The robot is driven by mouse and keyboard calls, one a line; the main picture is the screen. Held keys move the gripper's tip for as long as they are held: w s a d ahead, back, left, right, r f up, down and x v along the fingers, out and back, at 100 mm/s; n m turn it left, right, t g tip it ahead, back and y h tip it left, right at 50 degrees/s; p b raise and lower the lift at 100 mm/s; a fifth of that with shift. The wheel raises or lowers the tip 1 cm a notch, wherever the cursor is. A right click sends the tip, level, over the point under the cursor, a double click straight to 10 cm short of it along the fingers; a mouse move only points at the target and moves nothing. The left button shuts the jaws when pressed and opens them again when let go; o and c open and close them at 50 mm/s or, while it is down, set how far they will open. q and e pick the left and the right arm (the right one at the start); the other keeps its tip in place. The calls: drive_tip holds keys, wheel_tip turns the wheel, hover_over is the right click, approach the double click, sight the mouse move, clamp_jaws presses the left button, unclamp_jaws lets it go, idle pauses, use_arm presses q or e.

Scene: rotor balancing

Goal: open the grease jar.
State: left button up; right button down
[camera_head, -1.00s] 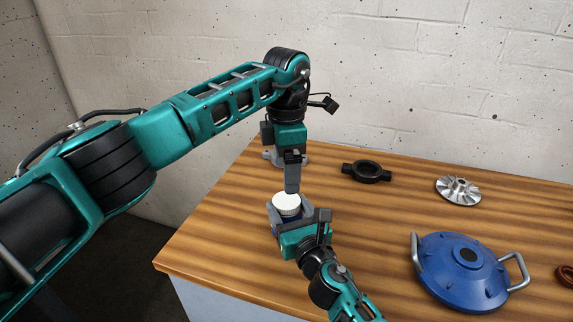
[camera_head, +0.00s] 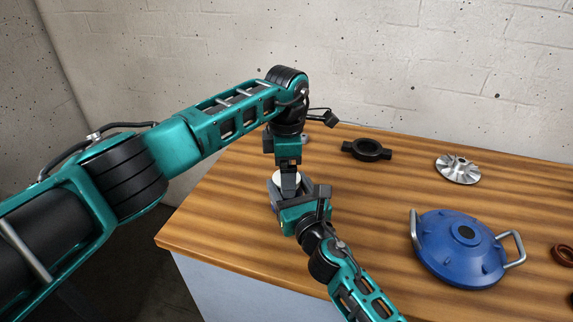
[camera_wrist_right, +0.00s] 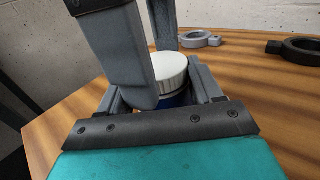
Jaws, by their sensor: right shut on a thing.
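The grease jar has a white ribbed lid (camera_wrist_right: 170,70) and a blue body (camera_wrist_right: 174,100). It stands upright near the table's left end, and in the head view its lid (camera_head: 280,181) is partly covered by my left gripper. My right gripper (camera_wrist_right: 160,100) is shut on the jar's body from the sides, below the lid. My left gripper (camera_head: 289,188) points down from above. In the right wrist view its grey fingers reach down on the near and far sides of the lid and look open. Whether they touch the lid is hard to tell.
A black ring with lugs (camera_head: 367,150), a silver impeller (camera_head: 457,169), a blue cover with two handles (camera_head: 463,247) and a brown ring (camera_head: 564,254) lie to the right on the wooden table (camera_head: 350,210). A grey ringed part (camera_wrist_right: 200,39) lies behind the jar.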

use_arm(q)
drive_tip(key=shift+c, duration=0.3)
drive_tip(key=c, duration=1)
drive_tip(key=n, duration=0.6)
drive_tip(key=shift+s+n, duration=0.1)
drive_tip(key=shift+n, duration=0.3)
drive_tip(key=shift+c, duration=0.2)
drive_tip(key=o, duration=1.2)
